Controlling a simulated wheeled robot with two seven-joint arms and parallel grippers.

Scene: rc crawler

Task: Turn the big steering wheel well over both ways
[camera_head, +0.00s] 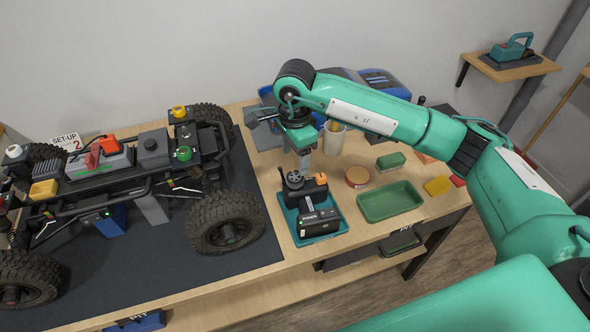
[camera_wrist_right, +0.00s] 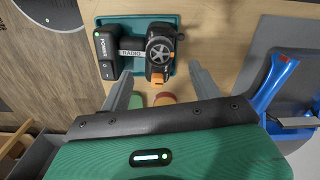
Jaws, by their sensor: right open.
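The radio (camera_head: 300,195) stands in a teal tray (camera_head: 333,234) on the bench to the right of the crawler. Its dark, spoked steering wheel (camera_head: 294,178) faces up. In the right wrist view the wheel (camera_wrist_right: 159,51) lies just beyond and between my fingertips. My right gripper (camera_head: 303,163) points down above the radio. In the wrist view its two fingers (camera_wrist_right: 158,75) are spread wide and hold nothing. I cannot tell the exact height gap to the wheel. My left gripper is not in view.
The crawler (camera_head: 110,175) with big tyres fills the dark mat at left. A green dish (camera_head: 391,202), a round tin (camera_head: 357,177), a beige cup (camera_head: 333,138) and sponges (camera_head: 438,186) stand right of the radio. Blue-handled gear (camera_wrist_right: 275,85) lies beside my gripper.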

